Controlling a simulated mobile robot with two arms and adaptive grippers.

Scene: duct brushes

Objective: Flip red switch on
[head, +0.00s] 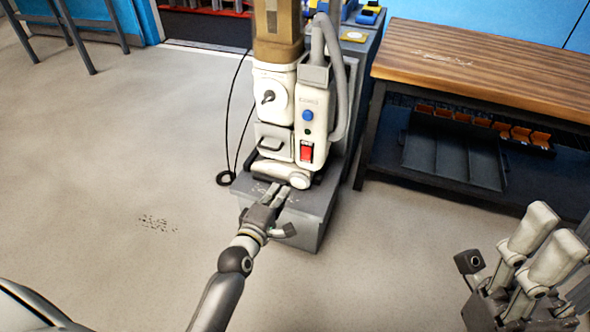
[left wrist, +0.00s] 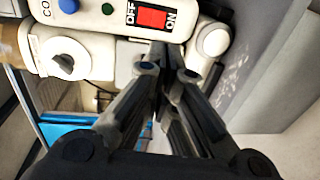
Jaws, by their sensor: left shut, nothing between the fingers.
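The red switch (head: 306,152) is a rocker low on the front of a white control box (head: 312,100) on a standing machine. In the left wrist view the red switch (left wrist: 152,18) lies between the labels OFF and ON; I cannot tell which side is pressed. My left gripper (head: 285,190) is shut and empty, below the switch in the head view. In the left wrist view its fingertips (left wrist: 165,58) are close together just below the switch; contact is not clear. My right gripper (head: 510,248) is at the lower right, its fingers spread and empty, far from the switch.
The box also has a blue button (head: 307,115) and a green one, with a black knob (head: 268,97) to their left. A grey hose curves down the right side. A wooden workbench (head: 480,65) stands at right. The floor (head: 110,150) at left is clear.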

